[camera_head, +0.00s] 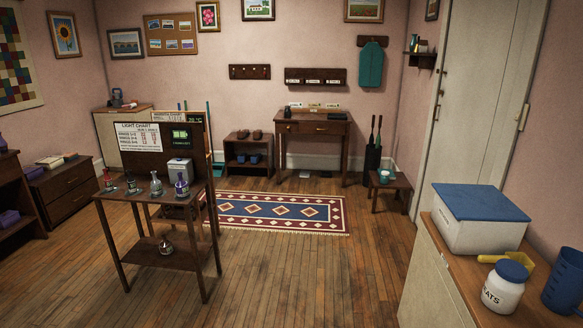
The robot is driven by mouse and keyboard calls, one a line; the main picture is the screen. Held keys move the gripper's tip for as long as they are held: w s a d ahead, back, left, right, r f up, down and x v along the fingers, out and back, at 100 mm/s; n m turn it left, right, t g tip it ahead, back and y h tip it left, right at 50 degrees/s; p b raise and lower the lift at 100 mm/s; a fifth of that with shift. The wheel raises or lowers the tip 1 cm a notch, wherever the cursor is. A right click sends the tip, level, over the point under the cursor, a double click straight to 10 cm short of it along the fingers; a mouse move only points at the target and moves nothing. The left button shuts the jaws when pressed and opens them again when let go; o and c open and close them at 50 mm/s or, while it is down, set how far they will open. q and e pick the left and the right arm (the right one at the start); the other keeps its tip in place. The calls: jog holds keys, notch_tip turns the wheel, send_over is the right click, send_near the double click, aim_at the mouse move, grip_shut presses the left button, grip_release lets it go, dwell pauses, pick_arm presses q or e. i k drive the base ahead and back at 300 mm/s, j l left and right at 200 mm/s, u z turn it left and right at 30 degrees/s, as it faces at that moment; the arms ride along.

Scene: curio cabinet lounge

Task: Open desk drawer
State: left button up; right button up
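A dark wooden desk (313,124) stands against the back wall, a little right of the middle, across the room from me. Its drawer front (312,129) runs below the top with small knobs and looks shut, though it is small at this distance. A small dark object (287,112) and several little cards stand on the desk top. Neither of my grippers shows in the head view.
A stand with bottles (157,190) is at the left middle. A patterned rug (278,212) lies before the desk. A small stool (390,185) stands right of it. A counter with a blue-lidded box (480,218) fills the right foreground. The central floor is clear.

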aim_at(322, 124)
jog(key=i+z, duration=0.25)
jog(key=i, duration=2.9)
jog(key=i+j, duration=0.1)
jog(key=i, duration=2.25)
jog(key=i+j+z, duration=0.1)
jog(key=i, duration=1.05)
